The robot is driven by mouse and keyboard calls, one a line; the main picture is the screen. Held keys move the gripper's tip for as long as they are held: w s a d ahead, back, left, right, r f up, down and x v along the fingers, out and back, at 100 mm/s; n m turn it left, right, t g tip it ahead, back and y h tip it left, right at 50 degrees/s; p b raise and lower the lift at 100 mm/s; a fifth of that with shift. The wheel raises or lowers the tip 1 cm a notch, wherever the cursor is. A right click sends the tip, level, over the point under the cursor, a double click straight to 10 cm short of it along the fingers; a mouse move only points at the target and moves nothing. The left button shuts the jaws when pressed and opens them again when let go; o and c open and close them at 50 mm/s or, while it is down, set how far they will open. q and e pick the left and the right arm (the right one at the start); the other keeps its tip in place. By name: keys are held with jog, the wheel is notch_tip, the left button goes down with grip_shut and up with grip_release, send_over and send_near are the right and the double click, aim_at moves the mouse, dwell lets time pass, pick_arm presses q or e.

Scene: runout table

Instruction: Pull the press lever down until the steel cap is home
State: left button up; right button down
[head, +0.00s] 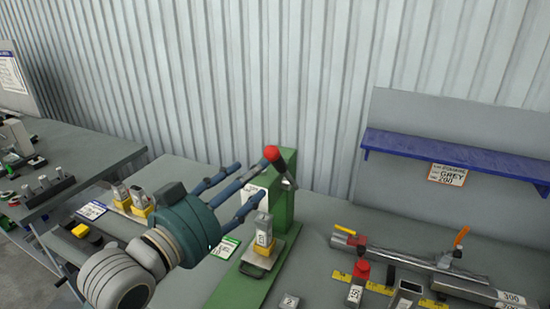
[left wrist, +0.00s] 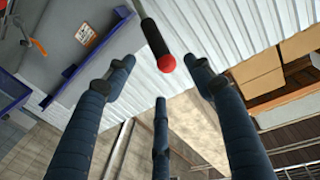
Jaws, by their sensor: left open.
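The green press (head: 284,200) stands on the table in the middle of the head view. Its lever ends in a red knob (head: 272,153) near the top of the column, and the lever is raised.
A steel rail with orange handles (head: 410,262) lies at the right, with a red-topped block (head: 357,285) in front. A blue shelf (head: 450,157) is on the back panel. Yellow-based blocks (head: 139,202) stand behind my left arm. A second table (head: 85,150) is at far left.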

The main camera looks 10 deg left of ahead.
aim_at(272, 161)
pick_arm(q)
jog(key=p+x, duration=0.2)
jog(key=x, duration=0.7)
jog(key=shift+p, duration=0.4)
jog(key=shift+w+d+f, duration=0.1)
jog(key=shift+w+d, duration=0.2)
jog(key=shift+w, duration=0.15)
pick_arm(e)
jog(key=r, duration=0.1)
jog(key=a+r, duration=0.1)
jog(key=shift+w+r, duration=0.15)
jog(key=shift+r, duration=0.15)
pick_arm(q)
jog(key=c, duration=0.4)
grip_shut()
jog(key=shift+f, duration=0.1)
pick_arm(e)
jog(key=shift+d+f, duration=0.1)
jog(key=shift+d, duration=0.15)
